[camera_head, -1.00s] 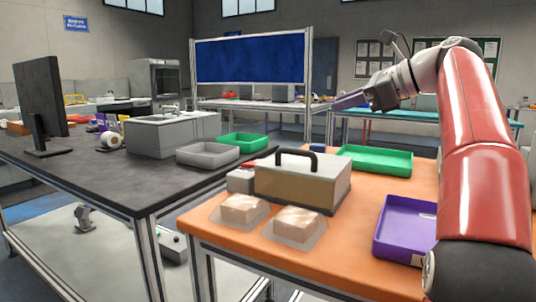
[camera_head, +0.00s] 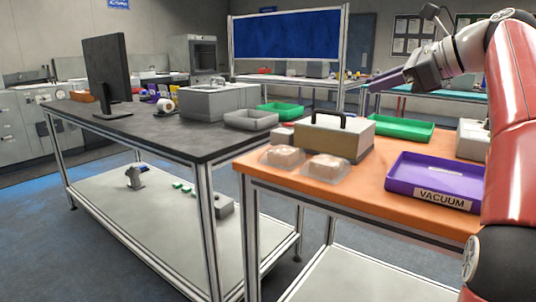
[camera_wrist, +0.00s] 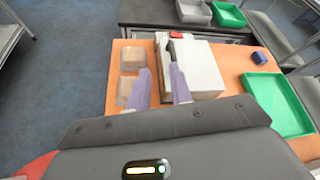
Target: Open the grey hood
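The grey hood (camera_head: 350,128) is a box-like cover with a black handle (camera_head: 331,114) on top. It sits down flat on the orange table and looks closed. In the wrist view the hood (camera_wrist: 203,72) lies beyond my fingers, with its black handle (camera_wrist: 172,50) near its left edge. My gripper (camera_head: 380,83) is raised above the table, to the right of and higher than the hood in the head view. Its two purple fingers are apart with nothing between them in the wrist view (camera_wrist: 159,70), and they do not touch the handle.
Two clear-wrapped packs (camera_head: 326,167) lie in front of the hood. A purple tray (camera_head: 436,180) marked VACUUM and a green tray (camera_head: 402,128) are to its right. A small box with a red top (camera_wrist: 177,34) adjoins it. A dark-topped bench (camera_head: 150,131) stands left.

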